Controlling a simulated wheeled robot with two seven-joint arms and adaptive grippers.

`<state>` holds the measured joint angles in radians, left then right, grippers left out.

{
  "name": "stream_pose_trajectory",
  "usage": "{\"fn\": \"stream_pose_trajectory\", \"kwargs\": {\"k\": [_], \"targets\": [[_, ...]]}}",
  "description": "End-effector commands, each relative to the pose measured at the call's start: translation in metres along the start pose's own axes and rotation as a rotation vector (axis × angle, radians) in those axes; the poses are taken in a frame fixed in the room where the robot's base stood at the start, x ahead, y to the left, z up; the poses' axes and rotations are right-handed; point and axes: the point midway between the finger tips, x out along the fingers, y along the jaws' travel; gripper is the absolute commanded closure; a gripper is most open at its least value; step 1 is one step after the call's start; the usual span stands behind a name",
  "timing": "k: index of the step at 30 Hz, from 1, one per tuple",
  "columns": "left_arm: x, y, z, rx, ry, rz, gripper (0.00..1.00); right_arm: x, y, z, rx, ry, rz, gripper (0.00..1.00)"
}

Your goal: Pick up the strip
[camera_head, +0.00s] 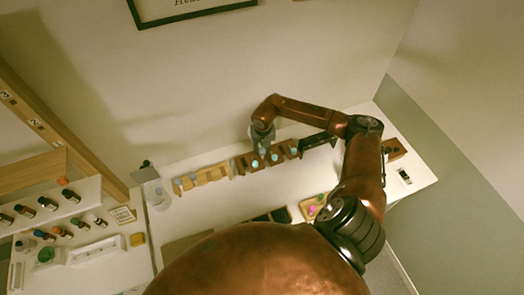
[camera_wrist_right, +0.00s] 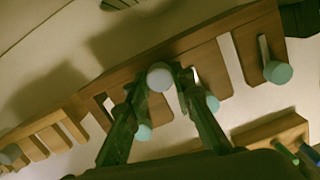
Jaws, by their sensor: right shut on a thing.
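My right gripper (camera_head: 262,146) is over the brown wooden rack (camera_head: 241,165) at the back of the white table. In the right wrist view, the gripper (camera_wrist_right: 161,78) has its two dark fingers closed around a strip with a pale round end (camera_wrist_right: 160,76). The strip's lower part is hidden, so I cannot tell whether it is clear of the rack. Other strips with teal round ends stay at the rack, one on the right (camera_wrist_right: 277,72) and two just below the fingers (camera_wrist_right: 143,132) (camera_wrist_right: 212,103). My left gripper is not in view.
A lighter wooden rack (camera_head: 204,176) stands to the left and a black one (camera_head: 318,140) to the right. Small bottles stand on shelves (camera_head: 47,203) at the far left. A wooden tray with coloured items (camera_head: 312,209) lies nearer. The wall rises close behind the racks.

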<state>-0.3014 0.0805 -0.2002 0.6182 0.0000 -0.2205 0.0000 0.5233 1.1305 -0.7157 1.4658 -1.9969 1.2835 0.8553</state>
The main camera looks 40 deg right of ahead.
Motion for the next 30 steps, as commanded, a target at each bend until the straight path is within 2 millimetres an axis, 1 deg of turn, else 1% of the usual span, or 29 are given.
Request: {"fn": "stream_pose_trajectory", "kwargs": {"k": [5,11,20,24,30], "targets": [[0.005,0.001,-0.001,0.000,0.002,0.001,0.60,-0.011,0.000,0.003,0.000,-0.003,0.000,0.93],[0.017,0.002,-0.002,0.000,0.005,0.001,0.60,-0.039,0.000,0.007,-0.001,-0.006,0.000,0.93],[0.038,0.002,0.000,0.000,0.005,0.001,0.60,-0.097,0.000,0.014,-0.001,-0.006,0.000,0.93],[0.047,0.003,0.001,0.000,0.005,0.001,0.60,-0.126,0.000,0.017,0.000,-0.006,0.001,0.93],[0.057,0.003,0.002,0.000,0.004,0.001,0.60,-0.160,0.001,0.021,0.000,-0.005,0.001,0.93]]}}
